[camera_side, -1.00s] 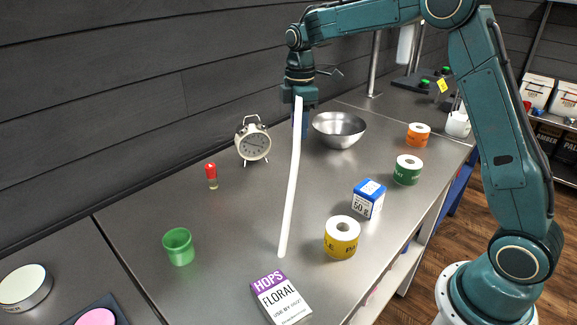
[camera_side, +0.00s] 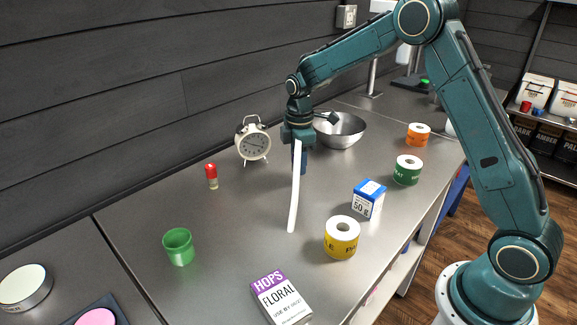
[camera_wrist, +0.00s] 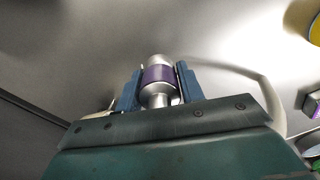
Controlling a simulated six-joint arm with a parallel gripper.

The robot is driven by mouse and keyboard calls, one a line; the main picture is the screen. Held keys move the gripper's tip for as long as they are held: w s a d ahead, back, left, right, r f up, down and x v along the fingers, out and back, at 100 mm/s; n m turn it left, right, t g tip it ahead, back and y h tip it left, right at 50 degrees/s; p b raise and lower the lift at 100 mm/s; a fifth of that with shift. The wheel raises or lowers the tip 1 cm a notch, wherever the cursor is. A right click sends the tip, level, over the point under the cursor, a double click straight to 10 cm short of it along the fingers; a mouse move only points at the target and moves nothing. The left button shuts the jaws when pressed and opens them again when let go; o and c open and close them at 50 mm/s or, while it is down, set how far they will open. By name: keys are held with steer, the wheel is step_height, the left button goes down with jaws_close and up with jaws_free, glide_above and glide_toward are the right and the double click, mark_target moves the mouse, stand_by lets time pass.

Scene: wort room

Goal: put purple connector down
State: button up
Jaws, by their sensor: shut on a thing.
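The purple connector (camera_wrist: 158,74), a silver piece with a purple band, is between the two blue fingers of my gripper (camera_wrist: 158,88) in the wrist view. My gripper is shut on it. In the side view my gripper (camera_side: 299,165) points down, low over the steel bench, and hides the connector. A white hose (camera_side: 295,195) hangs from the gripper area towards the bench. It also curves behind the gripper on the right in the wrist view (camera_wrist: 262,85). I cannot tell whether the connector touches the bench.
An alarm clock (camera_side: 253,142) and a steel bowl (camera_side: 342,130) stand near the gripper. A red-capped vial (camera_side: 212,176) and green cup (camera_side: 179,246) are left. A blue box (camera_side: 369,198), yellow roll (camera_side: 341,238), green roll (camera_side: 407,170) and hops box (camera_side: 281,299) stand right and in front.

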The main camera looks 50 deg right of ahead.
steer(key=shift+f, duration=1.35)
steer(key=shift+f, duration=0.1)
steer(key=o, duration=1.1)
step_height(320, 180, up, 12)
steer(key=shift+r, duration=0.1)
